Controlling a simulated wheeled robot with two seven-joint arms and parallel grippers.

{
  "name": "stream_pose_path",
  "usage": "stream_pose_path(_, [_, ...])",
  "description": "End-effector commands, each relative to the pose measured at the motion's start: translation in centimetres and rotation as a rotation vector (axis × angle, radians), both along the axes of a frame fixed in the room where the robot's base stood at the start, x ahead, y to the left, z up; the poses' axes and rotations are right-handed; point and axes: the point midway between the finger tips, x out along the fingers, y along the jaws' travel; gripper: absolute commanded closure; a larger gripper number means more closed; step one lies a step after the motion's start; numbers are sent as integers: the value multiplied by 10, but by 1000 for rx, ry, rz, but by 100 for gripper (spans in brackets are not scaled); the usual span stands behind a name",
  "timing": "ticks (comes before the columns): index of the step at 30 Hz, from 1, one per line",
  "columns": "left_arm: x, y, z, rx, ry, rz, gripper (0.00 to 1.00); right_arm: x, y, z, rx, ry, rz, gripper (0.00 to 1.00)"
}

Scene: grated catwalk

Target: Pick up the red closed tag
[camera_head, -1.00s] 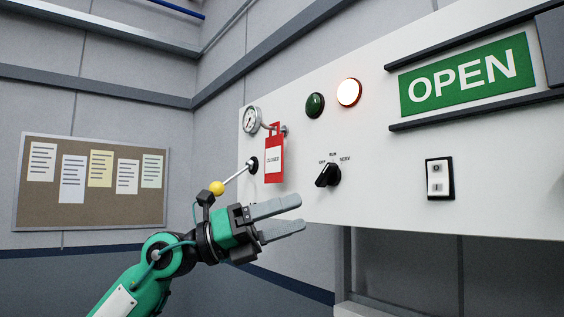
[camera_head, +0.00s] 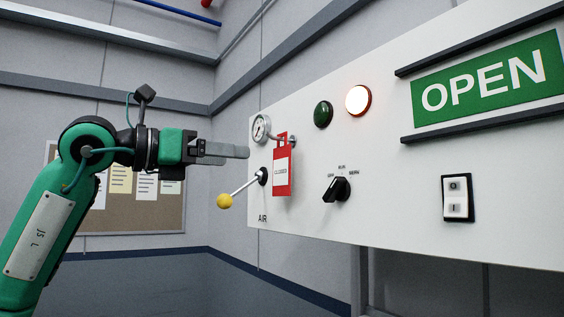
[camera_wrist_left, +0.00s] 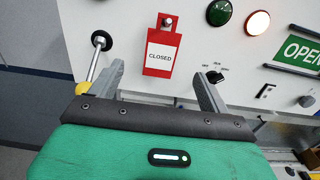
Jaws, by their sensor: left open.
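The red closed tag (camera_head: 282,172) hangs from a peg on the white panel, just below the gauge. In the left wrist view the tag (camera_wrist_left: 162,50) hangs upright, with a white label reading CLOSED. My left gripper (camera_head: 248,151) is to the left of the tag in the head view, apart from it. In the wrist view its two fingers (camera_wrist_left: 160,78) are spread, with the tag beyond and between them and nothing held. My right gripper is not in view.
A lever with a yellow knob (camera_head: 224,201) sticks out left of the tag. The panel (camera_head: 400,200) also carries a gauge (camera_head: 260,128), a black rotary switch (camera_head: 337,189), a green lamp (camera_head: 323,114), a lit lamp (camera_head: 358,100), a rocker switch (camera_head: 457,198) and an OPEN sign (camera_head: 487,80).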

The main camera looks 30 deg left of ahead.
Motion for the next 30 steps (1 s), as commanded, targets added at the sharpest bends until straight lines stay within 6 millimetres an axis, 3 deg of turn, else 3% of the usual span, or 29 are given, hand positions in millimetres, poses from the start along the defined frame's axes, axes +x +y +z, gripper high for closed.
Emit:
stream_pose_path(6, [30,-19,3,1,0,-2,20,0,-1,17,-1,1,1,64])
stream_pose_path(11, [38,-23,2,1,-1,-3,20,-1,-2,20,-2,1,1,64])
stream_pose_path(22, [70,-45,10,1,2,-4,20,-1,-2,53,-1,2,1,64])
stream_pose_path(30, [80,-51,6,-1,-1,-3,20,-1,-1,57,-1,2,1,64])
